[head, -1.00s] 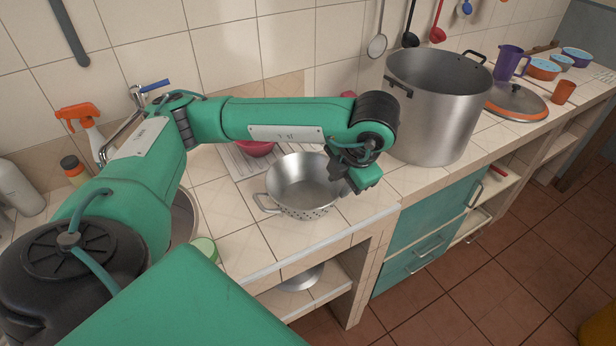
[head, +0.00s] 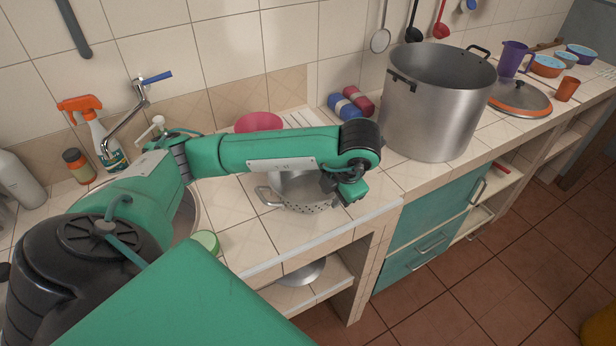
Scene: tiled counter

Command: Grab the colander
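The metal colander (head: 300,192) sits on the tiled counter, with its perforated lower side and left handle showing in the head view. My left forearm crosses above it and hides much of its bowl. My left gripper (head: 344,193) points down at the colander's right side, over where the right rim and handle would be. The fingers are small and partly hidden, so I cannot tell whether they are open or touch the colander. My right gripper is not in view.
A large steel pot (head: 436,110) stands close to the right of my gripper. A pink bowl (head: 258,122) and blue and red rolled items (head: 344,108) lie behind my forearm. The sink, spray bottle (head: 103,135) and tap are at left. The counter's front edge (head: 320,232) is near.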

